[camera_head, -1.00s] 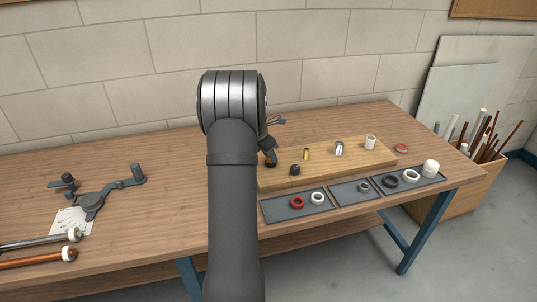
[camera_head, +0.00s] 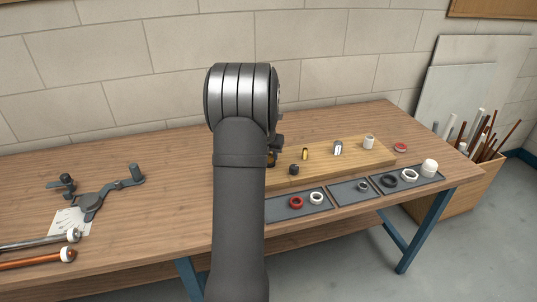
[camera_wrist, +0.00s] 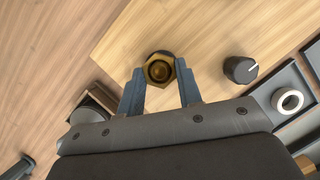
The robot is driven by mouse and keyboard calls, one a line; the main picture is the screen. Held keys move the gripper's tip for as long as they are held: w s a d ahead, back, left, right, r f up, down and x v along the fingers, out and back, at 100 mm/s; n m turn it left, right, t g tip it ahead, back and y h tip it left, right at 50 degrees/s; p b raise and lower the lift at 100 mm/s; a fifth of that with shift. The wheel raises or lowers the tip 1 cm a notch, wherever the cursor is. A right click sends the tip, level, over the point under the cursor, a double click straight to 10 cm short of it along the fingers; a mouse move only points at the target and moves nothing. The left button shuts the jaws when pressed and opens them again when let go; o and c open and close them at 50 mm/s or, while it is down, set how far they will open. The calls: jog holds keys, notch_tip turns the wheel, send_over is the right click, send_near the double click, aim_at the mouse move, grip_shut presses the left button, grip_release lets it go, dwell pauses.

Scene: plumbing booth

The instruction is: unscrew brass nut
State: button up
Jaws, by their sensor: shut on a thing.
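The brass nut (camera_wrist: 159,68) sits at the wooden board's (camera_wrist: 205,30) edge area in the wrist view, with a darker round centre. My gripper (camera_wrist: 160,74) is shut on it, one blue-grey finger at each side of the nut. In the head view, my arm hides most of the gripper and the nut. Whether the nut is raised off its thread cannot be told.
A black knob (camera_wrist: 240,69) stands on the board to the right of my gripper. A brass fitting (camera_head: 305,153), a chrome piece (camera_head: 338,148) and a white piece (camera_head: 369,142) stand farther right. Trays with a red ring (camera_head: 296,202) and other rings lie in front.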

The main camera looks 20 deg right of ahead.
jog(key=o, duration=1.9)
jog(key=shift+c, duration=0.2)
jog(key=shift+r, duration=2.5)
